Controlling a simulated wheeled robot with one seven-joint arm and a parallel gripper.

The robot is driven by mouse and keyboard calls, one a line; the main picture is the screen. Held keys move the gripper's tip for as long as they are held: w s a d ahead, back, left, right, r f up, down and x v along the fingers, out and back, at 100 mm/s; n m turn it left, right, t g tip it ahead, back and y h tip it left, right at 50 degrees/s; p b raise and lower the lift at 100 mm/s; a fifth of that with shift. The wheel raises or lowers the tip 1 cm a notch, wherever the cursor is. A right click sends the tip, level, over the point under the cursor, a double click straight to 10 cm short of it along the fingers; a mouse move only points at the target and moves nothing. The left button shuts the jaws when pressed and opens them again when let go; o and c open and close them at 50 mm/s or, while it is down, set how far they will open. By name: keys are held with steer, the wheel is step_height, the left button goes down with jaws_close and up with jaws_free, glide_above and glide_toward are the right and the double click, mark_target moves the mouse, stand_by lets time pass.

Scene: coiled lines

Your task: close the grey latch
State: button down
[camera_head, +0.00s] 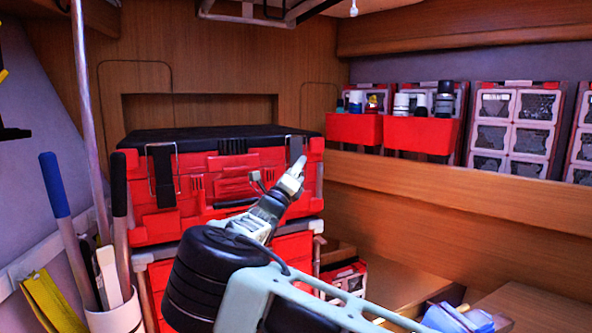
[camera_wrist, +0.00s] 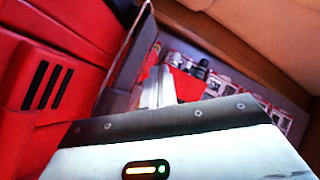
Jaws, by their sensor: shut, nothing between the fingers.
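A red toolbox (camera_head: 235,178) with a black lid stands left of centre in the head view, its front facing me. The grey latch (camera_head: 295,146) is at the right end of its front, near the lid edge. In the wrist view a grey plate (camera_wrist: 126,58), which looks like this latch, slants out beside the red box wall. My gripper (camera_head: 300,164) is shut and empty, its tips just in front of or beside the latch. In the wrist view the fingers (camera_wrist: 158,88) are together, close to the plate's right side. Contact cannot be told. My gripper hides the latch's lower part.
A black latch (camera_head: 163,175) is on the box's left front. A holder (camera_head: 117,318) with blue- and black-handled tools stands at left. Red bins (camera_head: 420,135) with bottles are on the right shelf. A blue object (camera_head: 458,318) lies at lower right. Space right of the box looks open.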

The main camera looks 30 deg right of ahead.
steer(key=shift+f, duration=0.1)
steer(key=b+v, duration=0.7)
steer(key=v, duration=1)
steer(key=shift+a+b, duration=0.2)
steer(key=shift+b, duration=0.1)
